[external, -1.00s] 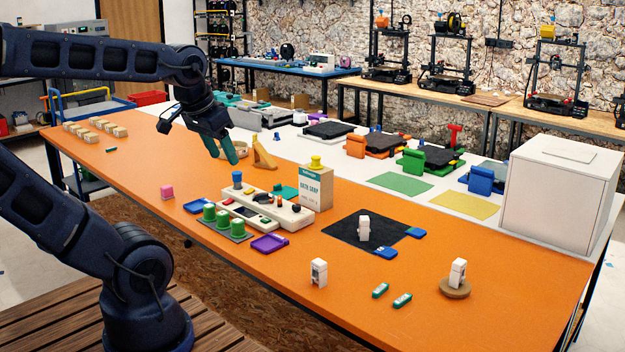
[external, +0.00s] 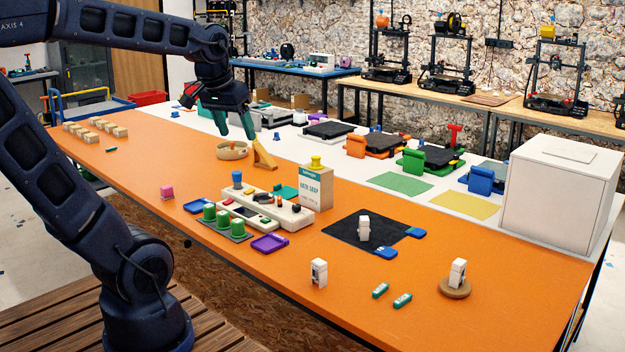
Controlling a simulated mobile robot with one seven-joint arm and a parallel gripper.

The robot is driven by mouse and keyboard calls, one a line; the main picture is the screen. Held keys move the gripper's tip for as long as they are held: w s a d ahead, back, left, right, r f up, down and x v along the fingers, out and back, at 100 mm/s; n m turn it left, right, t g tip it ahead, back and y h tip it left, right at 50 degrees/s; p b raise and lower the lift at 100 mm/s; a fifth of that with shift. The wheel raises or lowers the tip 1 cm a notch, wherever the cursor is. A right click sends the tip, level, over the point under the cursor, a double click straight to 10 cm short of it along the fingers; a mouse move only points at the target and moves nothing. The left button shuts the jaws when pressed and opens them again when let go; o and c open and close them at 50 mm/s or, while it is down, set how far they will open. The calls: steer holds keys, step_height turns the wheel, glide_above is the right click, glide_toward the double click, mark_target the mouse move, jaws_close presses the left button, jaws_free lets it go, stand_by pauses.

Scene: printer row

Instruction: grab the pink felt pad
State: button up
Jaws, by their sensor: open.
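A round tan tray (external: 222,152) and a wooden triangular bracket (external: 263,156) stand below my gripper. A grey console (external: 262,205), green cylinders on a rack (external: 238,236) and a data box (external: 316,188) stand mid-table. The table's front left is clear.

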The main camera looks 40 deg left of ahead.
steer(key=w+a+r+n, duration=0.2)
steer(key=w+a+n, duration=0.1)
steer(key=w+a, duration=0.5)
steer(key=w+a+f+n+g, duration=0.2)
steer(key=w+a+f+n, duration=0.15)
steer(key=w+a, duration=1.1)
steer(key=n+g, duration=0.2)
steer(key=n, duration=0.8)
glide_above(166, 186)
steer(key=shift+m, duration=0.25)
steer(key=f, duration=1.9)
steer(key=w+f, duration=0.1)
steer(key=f, duration=0.9)
steer(key=shift+d+f, duration=0.1)
steer(key=shift+d, duration=0.15)
step_height(166, 186, down, 5)
steer(key=shift+s, duration=0.1)
steer(key=shift+s+a+f, duration=0.1)
steer(key=shift+s+f, duration=0.1)
steer(key=shift+f, duration=1.2)
steer(key=shift+s+a+f, duration=0.1)
steer(key=shift+s+f, duration=0.05)
steer(key=shift+f, duration=1.2)
steer(key=c, duration=1.1)
